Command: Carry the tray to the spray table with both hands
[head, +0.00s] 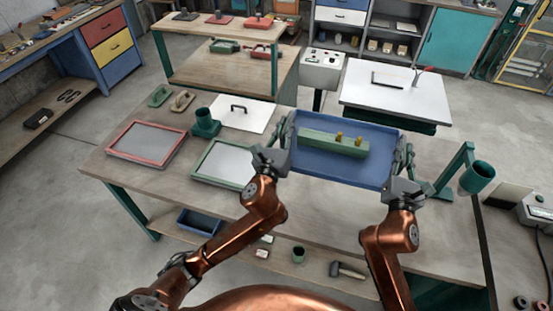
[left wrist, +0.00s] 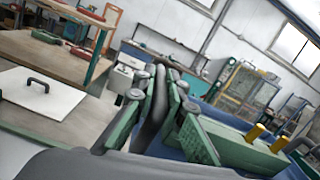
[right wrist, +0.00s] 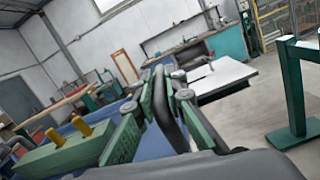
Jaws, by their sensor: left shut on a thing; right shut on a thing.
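The blue tray (head: 345,172) is over the right half of the front wooden workbench. It holds a long green block (head: 318,141) with two yellow pegs (head: 339,136). My left gripper (head: 286,135) is shut on the tray's left handle, a dark bar (left wrist: 158,105) between its green fingers in the left wrist view. My right gripper (head: 405,157) is shut on the right handle, a similar dark bar (right wrist: 163,95) in the right wrist view. The tray looks roughly level; I cannot tell its height above the bench. A white-topped table (head: 400,92) stands behind it to the right.
The workbench (head: 112,163) carries a red-framed screen (head: 147,142), a green-framed screen (head: 222,165) and a green cup (head: 205,125) on the left. A green stand with a cup (head: 478,177) rises near my right gripper. A grey control box (head: 321,68) stands beside the white-topped table.

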